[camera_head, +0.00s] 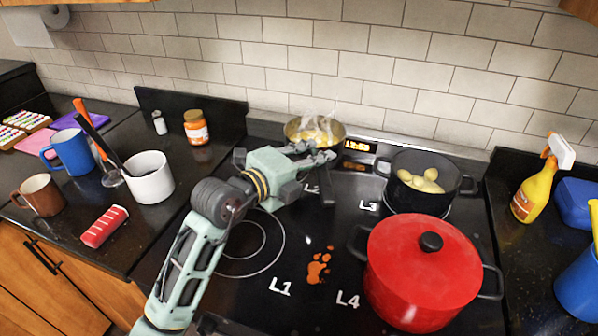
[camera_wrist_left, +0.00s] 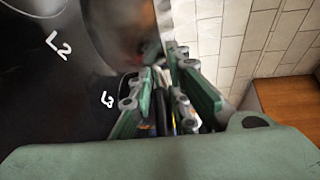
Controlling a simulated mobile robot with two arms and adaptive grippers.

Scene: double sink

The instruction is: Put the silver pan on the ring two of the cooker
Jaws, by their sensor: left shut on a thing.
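The silver pan (camera_head: 303,129) is at the back of the cooker (camera_head: 180,262), with yellow food and steam in it. My left gripper (camera_head: 328,156) is at its near side, shut on what looks like the pan's dark handle (camera_head: 328,192). In the left wrist view the fingers (camera_wrist_left: 165,100) are close together around something dark, and a blurred shiny surface (camera_wrist_left: 125,32) lies beyond. The L2 label (camera_head: 312,188) is partly hidden by my gripper. Ring two is mostly hidden in the head view. I cannot tell whether the pan rests on a surface. My right gripper is not in view.
A black pot (camera_head: 405,194) with yellow food stands by L3. A red lidded pot (camera_head: 420,262) stands by L4. The L1 ring (camera_head: 262,268) is bare, with an orange spill (camera_head: 318,266) beside it. Mugs and a jar (camera_head: 196,128) stand on the left counter.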

